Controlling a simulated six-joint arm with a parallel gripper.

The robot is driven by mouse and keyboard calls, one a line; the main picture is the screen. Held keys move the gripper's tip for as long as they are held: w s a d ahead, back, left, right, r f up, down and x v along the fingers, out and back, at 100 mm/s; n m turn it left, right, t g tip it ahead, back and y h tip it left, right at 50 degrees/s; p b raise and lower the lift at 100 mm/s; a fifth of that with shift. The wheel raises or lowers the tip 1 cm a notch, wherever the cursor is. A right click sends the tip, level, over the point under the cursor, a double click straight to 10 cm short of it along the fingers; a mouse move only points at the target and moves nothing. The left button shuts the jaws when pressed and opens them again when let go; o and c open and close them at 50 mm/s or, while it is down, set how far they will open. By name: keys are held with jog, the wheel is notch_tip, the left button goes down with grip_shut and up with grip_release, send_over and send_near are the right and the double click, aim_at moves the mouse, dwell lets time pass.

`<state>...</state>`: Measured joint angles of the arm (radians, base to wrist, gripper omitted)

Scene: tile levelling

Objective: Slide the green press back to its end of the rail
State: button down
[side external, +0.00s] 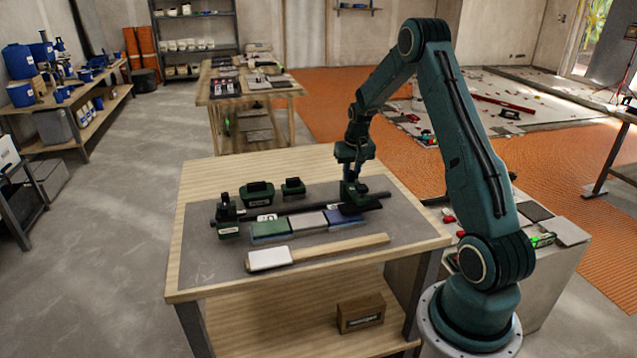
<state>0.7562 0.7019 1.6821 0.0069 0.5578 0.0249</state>
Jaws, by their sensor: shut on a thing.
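A dark rail (300,209) lies across the grey mat on the wooden bench. A green press (352,196) sits on the rail toward its right end. My gripper (353,178) points down over the press and is shut on its upper part; the fingers are small and partly lost against the dark green. A dark green end piece (227,213) stands at the rail's left end. A row of tiles lies along the near side of the rail: a green tile (270,231), a grey tile (308,222) and a blue tile (343,216) beside the press.
A wooden-handled tool with a white head (268,258) lies in front of the tiles. Two dark green blocks, one larger (257,191) and one smaller (293,187), stand behind the rail. The grey mat (205,262) is bare at its front left.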

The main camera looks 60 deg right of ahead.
jog(key=s+d, duration=0.5)
jog(key=shift+s+d, duration=0.3)
jog(key=shift+d, duration=0.05)
dwell(0.6)
jog(key=c, duration=1.3)
grip_release()
jog(key=shift+r, duration=0.1)
jog(key=shift+r, duration=3.45)
jog(key=shift+a, duration=0.1)
